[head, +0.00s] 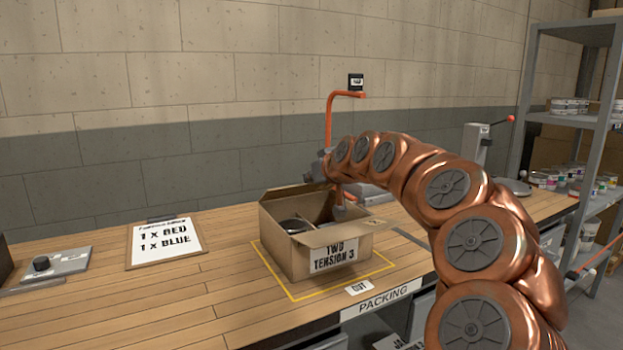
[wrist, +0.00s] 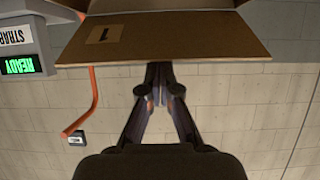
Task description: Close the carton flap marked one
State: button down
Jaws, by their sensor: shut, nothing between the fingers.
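The open cardboard carton (head: 285,252) stands on the packing bench, its front label reading TWO TENSION 3. The flap marked 1 (wrist: 200,38) spans the upper part of the wrist view, which looks upside down. It stands open, and its dark number mark shows on the face towards the camera. My gripper (wrist: 158,72) is shut and empty, its fingertips at the flap's free edge; I cannot tell whether they touch it. In the head view the gripper end (head: 322,168) is above the carton's far side. A round dark-topped can (head: 294,226) sits inside.
A yellow outline (head: 270,270) surrounds the carton. An orange post (head: 329,118) stands behind it. The strapping machine's screen (wrist: 20,66) reads READY. An order board (head: 165,243) lies left, with clear bench between. A shelf rack (head: 535,100) stands right.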

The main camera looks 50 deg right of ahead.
jog(key=shift+w, duration=0.1)
dwell(0.3)
jog(key=shift+w+d+r, duration=0.2)
jog(key=shift+w+d, duration=0.05)
jog(key=shift+w, duration=0.4)
jog(key=shift+r+p, duration=0.1)
jog(key=shift+p, duration=0.2)
